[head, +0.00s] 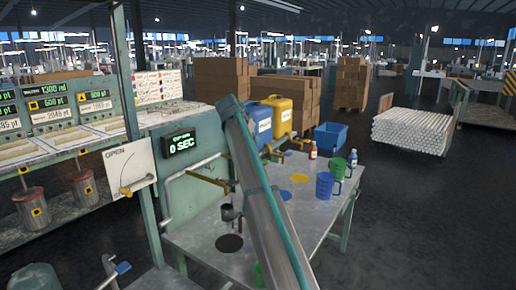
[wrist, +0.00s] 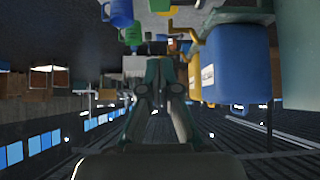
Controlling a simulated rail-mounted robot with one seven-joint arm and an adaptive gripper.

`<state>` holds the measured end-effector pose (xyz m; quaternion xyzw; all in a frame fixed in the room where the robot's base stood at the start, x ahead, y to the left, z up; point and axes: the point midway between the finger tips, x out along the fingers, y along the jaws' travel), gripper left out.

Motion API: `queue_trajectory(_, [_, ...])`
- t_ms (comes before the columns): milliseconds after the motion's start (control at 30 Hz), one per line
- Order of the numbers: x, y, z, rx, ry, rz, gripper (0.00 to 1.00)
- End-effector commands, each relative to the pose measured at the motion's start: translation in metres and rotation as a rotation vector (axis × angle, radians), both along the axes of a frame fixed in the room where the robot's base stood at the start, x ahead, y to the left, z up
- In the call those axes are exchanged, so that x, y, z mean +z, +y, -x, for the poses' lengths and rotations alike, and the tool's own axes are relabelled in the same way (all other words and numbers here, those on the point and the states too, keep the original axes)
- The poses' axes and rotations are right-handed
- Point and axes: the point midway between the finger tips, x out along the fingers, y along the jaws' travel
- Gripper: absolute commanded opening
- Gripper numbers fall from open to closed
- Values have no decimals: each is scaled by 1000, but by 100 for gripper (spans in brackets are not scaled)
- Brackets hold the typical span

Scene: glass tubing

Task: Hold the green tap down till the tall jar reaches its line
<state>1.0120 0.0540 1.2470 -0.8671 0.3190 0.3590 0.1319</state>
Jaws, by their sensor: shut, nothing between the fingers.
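My gripper (wrist: 158,62) shows in the upside-down wrist view with its fingers together and nothing between them. In the head view my arm crosses the bench and I cannot make out the gripper. Brass taps stick out over the bench, one left of my arm (head: 208,181) and one under the yellow canister (head: 297,139). I cannot tell which tap is the green one. A green mug (head: 337,168) and a blue mug (head: 325,186) stand at the bench's right side. A green piece (head: 258,274) is partly hidden behind my arm. No tall jar with a line is identifiable.
The bench (head: 200,235) has a black disc (head: 229,243), a blue disc (head: 283,195) and a yellow disc (head: 299,178). A timer (head: 182,143) reads 0 SEC. Blue (head: 259,124) and yellow (head: 280,113) canisters stand behind. A blue crate (head: 330,136) sits at the back.

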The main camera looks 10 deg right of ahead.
Motion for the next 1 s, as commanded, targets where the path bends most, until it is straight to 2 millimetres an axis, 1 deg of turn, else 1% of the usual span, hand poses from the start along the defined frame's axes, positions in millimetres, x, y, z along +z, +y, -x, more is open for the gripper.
queue_trajectory(167, [-15, -11, -13, -1, 1, 0, 0])
queue_trajectory(533, [-65, -44, -51, -1, 2, 0, 0])
queue_trajectory(700, [-89, -43, -49, 0, 2, 0, 0])
queue_trajectory(800, [-98, -43, -49, 0, 1, -1, 0])
queue_trajectory(1000, [-106, -43, -50, 0, 0, 0, 0])
